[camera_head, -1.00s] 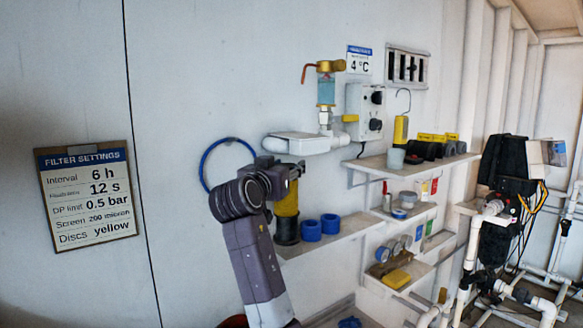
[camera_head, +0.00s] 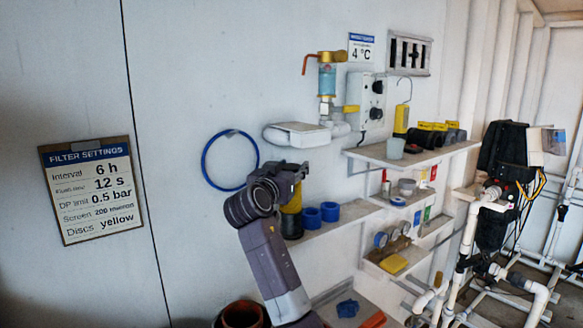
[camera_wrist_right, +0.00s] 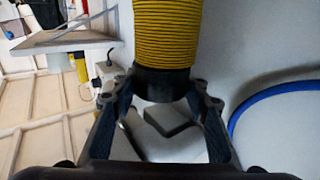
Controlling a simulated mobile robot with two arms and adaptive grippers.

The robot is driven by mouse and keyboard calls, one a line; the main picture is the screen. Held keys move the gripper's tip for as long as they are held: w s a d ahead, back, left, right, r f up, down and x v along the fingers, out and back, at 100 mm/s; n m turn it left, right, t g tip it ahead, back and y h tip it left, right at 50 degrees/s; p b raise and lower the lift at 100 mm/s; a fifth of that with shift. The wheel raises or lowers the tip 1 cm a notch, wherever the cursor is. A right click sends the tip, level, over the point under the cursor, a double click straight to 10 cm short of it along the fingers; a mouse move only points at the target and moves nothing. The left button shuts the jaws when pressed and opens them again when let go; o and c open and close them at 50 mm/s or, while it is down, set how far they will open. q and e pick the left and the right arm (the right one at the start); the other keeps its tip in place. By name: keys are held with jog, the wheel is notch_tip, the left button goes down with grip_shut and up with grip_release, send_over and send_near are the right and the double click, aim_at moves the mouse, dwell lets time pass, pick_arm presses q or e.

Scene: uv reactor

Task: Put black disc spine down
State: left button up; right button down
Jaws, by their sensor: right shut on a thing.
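The black disc spine (camera_head: 294,228) carries a stack of yellow ribbed discs (camera_head: 293,201) and stands upright, its lower black end at the left end of the shelf with the blue rings. Whether it touches the shelf is hard to tell. My right gripper (camera_head: 292,173) is at its top. In the right wrist view, my right gripper (camera_wrist_right: 168,84) is shut on the spine's black end (camera_wrist_right: 163,85), and the yellow discs (camera_wrist_right: 167,35) extend away from the fingers. My left gripper is not in view.
Two blue rings (camera_head: 320,216) sit on the shelf (camera_head: 345,220) just right of the spine. A blue hose loop (camera_head: 205,165) hangs on the wall behind my right wrist. A brown-orange pot (camera_head: 242,316) is at the bottom. The filter settings board (camera_head: 90,190) hangs left.

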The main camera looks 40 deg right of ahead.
jog(key=c, duration=1.1)
grip_release()
jog(key=shift+c, duration=0.2)
jog(key=shift+r, duration=0.15)
jog(key=b+v, duration=0.4)
jog(key=v, duration=0.8)
